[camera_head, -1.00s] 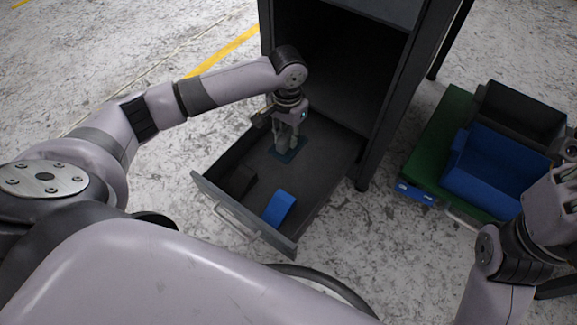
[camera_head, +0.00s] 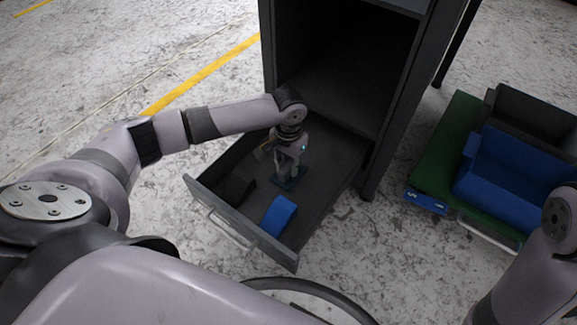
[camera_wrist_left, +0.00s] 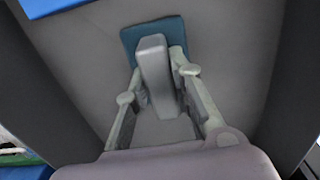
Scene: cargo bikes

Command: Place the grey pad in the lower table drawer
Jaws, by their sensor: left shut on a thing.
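My left gripper (camera_head: 289,168) is inside the pulled-out lower drawer (camera_head: 232,224) of the dark table. It is shut on the grey pad, a pale grey block (camera_wrist_left: 156,75) between its fingers in the left wrist view. A flat dark teal plate (camera_head: 296,181) lies at the fingertips and also shows behind the block in the left wrist view (camera_wrist_left: 128,40); it seems to go with the pad. I cannot tell whether the pad touches the drawer floor. My right arm is at the right edge; its gripper is out of view.
A blue block (camera_head: 279,214) and a black piece (camera_head: 236,189) lie near the drawer's front. The drawer's back part is clear.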

